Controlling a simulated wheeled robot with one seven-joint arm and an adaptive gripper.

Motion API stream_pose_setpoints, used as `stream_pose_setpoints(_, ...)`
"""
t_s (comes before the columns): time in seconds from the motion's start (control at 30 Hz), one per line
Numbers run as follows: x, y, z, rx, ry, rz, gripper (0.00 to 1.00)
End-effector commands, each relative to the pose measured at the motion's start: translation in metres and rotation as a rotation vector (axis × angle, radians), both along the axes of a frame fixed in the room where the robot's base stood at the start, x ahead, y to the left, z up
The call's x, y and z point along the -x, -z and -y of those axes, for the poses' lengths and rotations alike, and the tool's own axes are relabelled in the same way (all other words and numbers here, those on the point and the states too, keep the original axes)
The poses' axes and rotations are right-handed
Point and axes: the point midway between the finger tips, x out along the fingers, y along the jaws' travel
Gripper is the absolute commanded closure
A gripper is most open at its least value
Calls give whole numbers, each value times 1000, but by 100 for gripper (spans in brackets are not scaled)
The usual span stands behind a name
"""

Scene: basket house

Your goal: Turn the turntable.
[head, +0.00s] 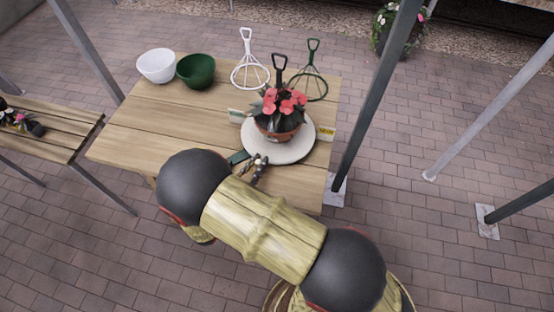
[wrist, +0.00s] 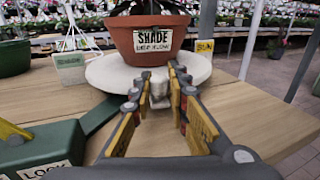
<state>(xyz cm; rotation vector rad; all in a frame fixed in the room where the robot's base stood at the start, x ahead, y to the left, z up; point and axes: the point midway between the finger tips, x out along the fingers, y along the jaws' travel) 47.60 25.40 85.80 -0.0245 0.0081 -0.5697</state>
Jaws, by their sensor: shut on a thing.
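The turntable (head: 300,150) is a round, pale disc near the right end of a wooden table. My gripper (head: 260,162) is at the disc's near edge. In the wrist view, my gripper's fingers (wrist: 160,77) stand either side of a pale part of the turntable (wrist: 203,68) at its rim, below the pot, and are shut on it. The fingers hide part of the rim. A green lock piece (wrist: 45,150) lies left of my fingers, with a bar reaching toward the disc.
A white bowl (head: 157,66) and a green bowl (head: 196,71) stand at the table's back left. White (head: 250,74) and green (head: 312,85) wire hangers lie behind the pot. A grey post (head: 376,100) rises by the table's right edge. The table's left part (head: 140,120) is clear.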

Motion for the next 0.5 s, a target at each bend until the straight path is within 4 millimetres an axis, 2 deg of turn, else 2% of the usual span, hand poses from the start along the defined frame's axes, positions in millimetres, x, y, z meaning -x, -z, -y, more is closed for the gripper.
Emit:
stream_pose_setpoints(0.1, 1, 1, -19, -3, 46, 0, 100)
stream_pose_setpoints(0.5, -15, 0, -49, -2, 68, 1, 100)
